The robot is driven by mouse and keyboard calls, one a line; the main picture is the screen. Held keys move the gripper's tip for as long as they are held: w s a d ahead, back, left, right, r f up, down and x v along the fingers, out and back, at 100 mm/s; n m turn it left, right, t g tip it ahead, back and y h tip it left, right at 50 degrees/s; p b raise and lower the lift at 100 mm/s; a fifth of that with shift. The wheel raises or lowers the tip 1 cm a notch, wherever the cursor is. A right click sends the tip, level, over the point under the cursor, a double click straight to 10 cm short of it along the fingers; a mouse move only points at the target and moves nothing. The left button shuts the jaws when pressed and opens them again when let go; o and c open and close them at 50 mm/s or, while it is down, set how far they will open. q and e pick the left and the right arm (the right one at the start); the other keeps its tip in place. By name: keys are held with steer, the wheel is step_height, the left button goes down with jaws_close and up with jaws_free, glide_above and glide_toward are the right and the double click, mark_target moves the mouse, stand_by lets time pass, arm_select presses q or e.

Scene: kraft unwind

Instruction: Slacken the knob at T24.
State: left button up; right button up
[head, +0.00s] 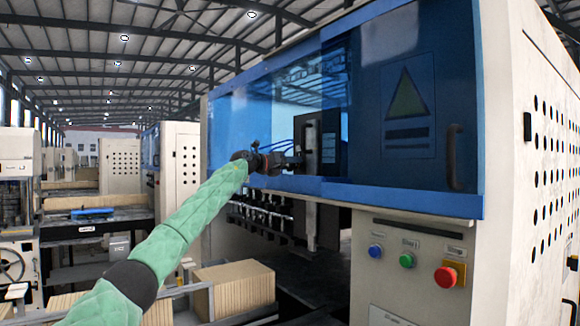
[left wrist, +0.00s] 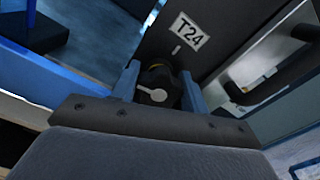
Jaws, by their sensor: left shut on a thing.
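The knob (left wrist: 155,90) is black and round with a pale pointer mark on its face. It sits on a dark plate just below a white label reading T24 (left wrist: 187,31). My left gripper (left wrist: 162,88) is shut on the knob, one blue-grey finger on each side of it. In the head view my left gripper (head: 285,162) reaches the dark upright plate (head: 318,145) at the opening of the blue machine front, and the knob itself is hidden there. My right gripper is not in view.
Blue sliding panels with a black handle (head: 454,158) lie to the right. Below are a blue button (head: 375,251), a green button (head: 407,260) and a red button (head: 446,277). A stack of cardboard (head: 236,285) stands under my left arm. A metal handle shows beside the label in the wrist view.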

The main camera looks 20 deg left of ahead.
arm_select(q)
steer(key=n, duration=0.3)
steer(key=shift+r, duration=0.1)
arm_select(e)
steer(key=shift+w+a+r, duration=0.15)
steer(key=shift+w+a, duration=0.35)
arm_select(q)
steer(key=shift+n, duration=0.3)
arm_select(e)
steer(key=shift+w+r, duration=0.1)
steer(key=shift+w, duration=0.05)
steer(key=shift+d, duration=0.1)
arm_select(q)
steer(key=o, duration=0.7)
steer(key=shift+w, duration=0.1)
steer(key=shift+w+d+f, duration=0.15)
steer(key=shift+w+f, duration=0.05)
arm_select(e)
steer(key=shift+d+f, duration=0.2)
